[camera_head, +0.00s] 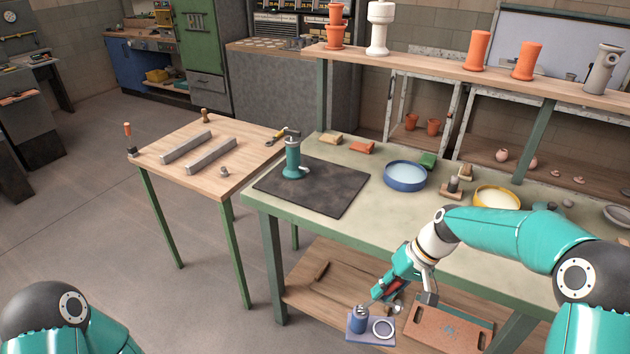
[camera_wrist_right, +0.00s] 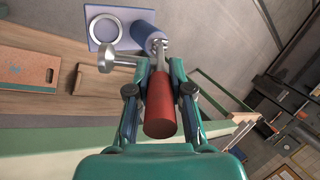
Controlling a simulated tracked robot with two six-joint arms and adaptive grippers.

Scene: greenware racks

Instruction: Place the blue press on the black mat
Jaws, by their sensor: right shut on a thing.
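The blue press (camera_head: 358,320) has a blue cylinder on a pale blue plate with a white ring. My right gripper (camera_head: 386,292) is shut on its red handle, which shows between the fingers in the right wrist view (camera_wrist_right: 159,105). The press body (camera_wrist_right: 125,28) lies beyond the fingertips there. In the head view it appears at the lower shelf's front edge; I cannot tell whether it touches the shelf. The black mat (camera_head: 335,195) lies on the workbench, with a teal press (camera_head: 293,160) upright near its back. My left gripper is out of view.
The workbench (camera_head: 390,230) also holds a blue-rimmed bowl (camera_head: 405,176), a yellow bowl (camera_head: 496,197) and small blocks behind the mat. A wooden side table (camera_head: 180,150) stands left. A terracotta-coloured board (camera_head: 449,323) lies on the lower shelf. The mat's front part is clear.

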